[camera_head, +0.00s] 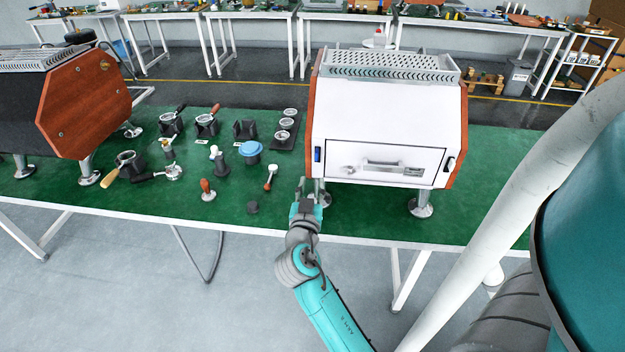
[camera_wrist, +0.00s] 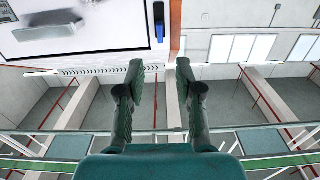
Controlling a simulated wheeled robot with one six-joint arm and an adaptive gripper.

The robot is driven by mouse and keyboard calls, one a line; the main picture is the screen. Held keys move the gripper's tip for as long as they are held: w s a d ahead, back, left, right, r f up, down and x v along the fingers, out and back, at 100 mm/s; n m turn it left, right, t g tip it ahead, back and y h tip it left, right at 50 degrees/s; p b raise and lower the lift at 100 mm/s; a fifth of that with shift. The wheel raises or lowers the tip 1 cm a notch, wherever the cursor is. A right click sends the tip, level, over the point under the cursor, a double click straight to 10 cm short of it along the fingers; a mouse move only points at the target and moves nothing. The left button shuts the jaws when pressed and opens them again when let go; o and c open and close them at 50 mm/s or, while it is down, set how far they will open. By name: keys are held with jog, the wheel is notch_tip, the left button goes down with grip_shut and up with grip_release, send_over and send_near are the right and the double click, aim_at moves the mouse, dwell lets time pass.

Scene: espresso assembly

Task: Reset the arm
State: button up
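My gripper (camera_head: 310,190) is at the front edge of the green table (camera_head: 130,200), just left of the white machine's front leg. In the wrist view, its two fingers (camera_wrist: 157,85) stand apart with nothing between them. The white espresso machine (camera_head: 385,118) with wooden side panels stands on the table to the right of and behind my gripper. Its front face with a blue switch (camera_wrist: 159,20) shows at the top left of the wrist view. My arm reaches up from the bottom of the head view.
Left of my gripper lie a red-handled tamper (camera_head: 207,190), a white-and-red tool (camera_head: 270,177), a blue-topped item (camera_head: 251,150) and several portafilters on stands (camera_head: 170,124). A second machine (camera_head: 75,100) stands at the far left. The table's front right is clear.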

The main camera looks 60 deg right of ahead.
jog(key=shift+a, duration=0.1)
dwell(0.5)
jog(key=s+a+f+n+t+y, duration=0.3)
jog(key=a+f+n+y, duration=0.25)
jog(key=a, duration=0.45)
jog(key=s+a+f+n+t+y, duration=0.35)
jog(key=a+f, duration=0.35)
jog(key=a, duration=0.4)
jog(key=s+a+r+n+y, duration=0.2)
jog(key=s+a, duration=0.4)
jog(key=s, duration=0.4)
jog(key=s+a+r+n+t+y, duration=0.1)
jog(key=s+a+r+n+y, duration=0.1)
jog(key=s+a+y, duration=0.3)
jog(key=s+a+r, duration=0.1)
jog(key=s, duration=0.3)
jog(key=shift+s+a+r+n+y, duration=0.3)
jog(key=shift+s, duration=0.05)
jog(key=shift+d+t, duration=0.1)
jog(key=shift+t, duration=0.15)
